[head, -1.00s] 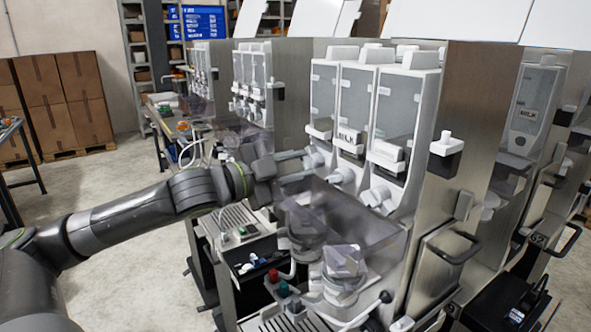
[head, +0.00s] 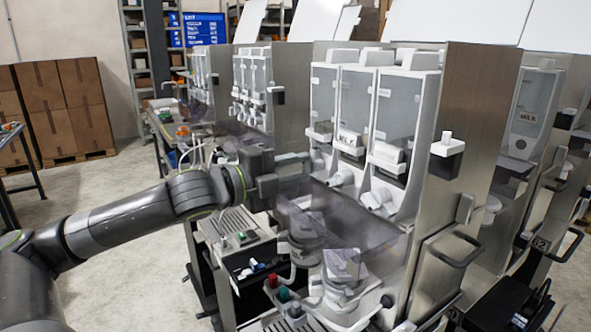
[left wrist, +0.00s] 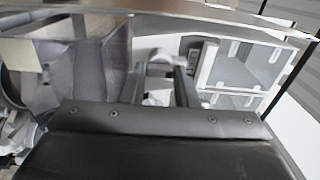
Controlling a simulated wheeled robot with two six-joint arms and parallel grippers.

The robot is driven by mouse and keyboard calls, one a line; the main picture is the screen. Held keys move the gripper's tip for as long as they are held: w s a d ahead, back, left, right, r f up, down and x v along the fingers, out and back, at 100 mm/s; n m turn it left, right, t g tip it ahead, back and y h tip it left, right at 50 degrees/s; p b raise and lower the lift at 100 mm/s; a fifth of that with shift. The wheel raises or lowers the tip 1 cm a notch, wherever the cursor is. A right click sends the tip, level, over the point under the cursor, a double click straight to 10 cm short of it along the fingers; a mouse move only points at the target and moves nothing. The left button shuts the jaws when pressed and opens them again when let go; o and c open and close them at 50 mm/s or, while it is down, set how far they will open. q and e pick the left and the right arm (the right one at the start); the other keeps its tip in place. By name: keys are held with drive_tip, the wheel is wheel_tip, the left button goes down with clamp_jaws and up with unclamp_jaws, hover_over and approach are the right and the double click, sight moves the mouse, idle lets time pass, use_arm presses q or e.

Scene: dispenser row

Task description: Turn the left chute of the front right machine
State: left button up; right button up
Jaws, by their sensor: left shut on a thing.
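The front right machine (head: 455,130) is a steel-sided dispenser with three clear canisters and white chutes below them. My left gripper (head: 310,168) reaches in from the left at the machine's left chute (head: 319,161). Its two fingers, one above the other, are shut on that chute, which they partly hide. In the left wrist view, the fingers (left wrist: 163,82) extend forward with a white rounded part of the chute between them. The middle chute (head: 342,178) and the right chute (head: 379,198) are free. My right gripper is not in view.
Translucent purplish-grey funnels (head: 345,265) hang below the chutes, close under my gripper. Other dispensers (head: 255,85) stand behind in the row. A black-handled panel (head: 450,250) is on the machine's right side. Open floor (head: 110,215) lies at the left.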

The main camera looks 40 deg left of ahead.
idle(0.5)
use_arm(q)
drive_tip(key=o, duration=1)
